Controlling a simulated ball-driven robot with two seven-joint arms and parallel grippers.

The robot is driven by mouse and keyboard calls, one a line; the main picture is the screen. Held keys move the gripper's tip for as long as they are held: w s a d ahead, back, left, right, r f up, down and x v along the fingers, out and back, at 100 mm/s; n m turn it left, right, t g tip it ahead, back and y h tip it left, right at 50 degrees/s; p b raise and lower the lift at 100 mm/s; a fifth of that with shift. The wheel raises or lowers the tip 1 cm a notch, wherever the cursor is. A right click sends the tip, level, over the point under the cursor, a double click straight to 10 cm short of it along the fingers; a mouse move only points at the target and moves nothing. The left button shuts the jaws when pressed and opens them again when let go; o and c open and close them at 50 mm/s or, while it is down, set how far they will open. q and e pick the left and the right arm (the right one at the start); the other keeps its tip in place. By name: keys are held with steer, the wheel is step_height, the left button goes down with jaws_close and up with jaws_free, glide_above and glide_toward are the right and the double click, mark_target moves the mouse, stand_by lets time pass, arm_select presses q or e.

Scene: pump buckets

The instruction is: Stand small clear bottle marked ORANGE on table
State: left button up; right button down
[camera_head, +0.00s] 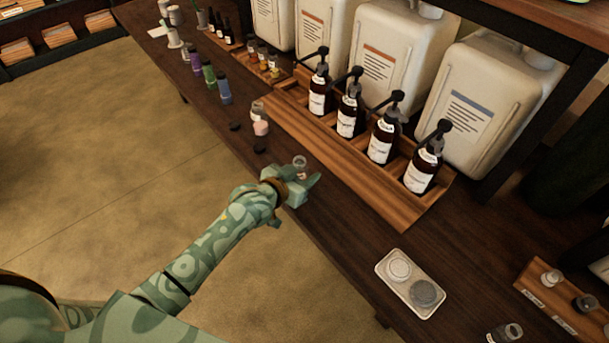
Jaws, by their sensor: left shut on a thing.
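My left gripper (296,186) is at the front edge of the dark wooden table, shut on a small clear bottle (300,164). The bottle's open round top and upper part show above the fingers. It looks about upright. Its lower part is hidden by the gripper, so I cannot tell if it touches the table. Its marking is too small to read. My right gripper is out of view.
A wooden rack (345,160) with several dark pump bottles stands behind my gripper. A pale tray (415,307) with two round items is at front right. Table is clear between.

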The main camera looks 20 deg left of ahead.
arm_select(q)
steer(key=shift+f, duration=0.1)
steer(key=o, duration=0.9)
steer(key=shift+o, duration=0.6)
steer(key=shift+s+r+p, duration=0.3)
steer(key=shift+r+p, duration=0.05)
steer(key=p+v, duration=0.4)
steer(key=v, duration=0.6)
steer(key=s+a+f+g+y, duration=0.2)
steer(key=s+f+g, duration=0.1)
steer(key=s+f, duration=0.75)
steer(key=s+a+f+g+y, duration=0.1)
steer(key=s+a+f+g, duration=0.2)
steer(key=s+f, duration=0.75)
steer(key=s+f+g, duration=0.2)
steer(key=s+f, duration=0.2)
steer(key=s, duration=0.4)
steer(key=s+f+g, duration=0.2)
steer(key=s+f, duration=0.3)
steer(key=s, duration=0.3)
steer(key=s+f+g+y, duration=0.1)
steer(key=s+f+g, duration=0.1)
steer(key=s+f, duration=0.3)
steer(key=s, duration=0.4)
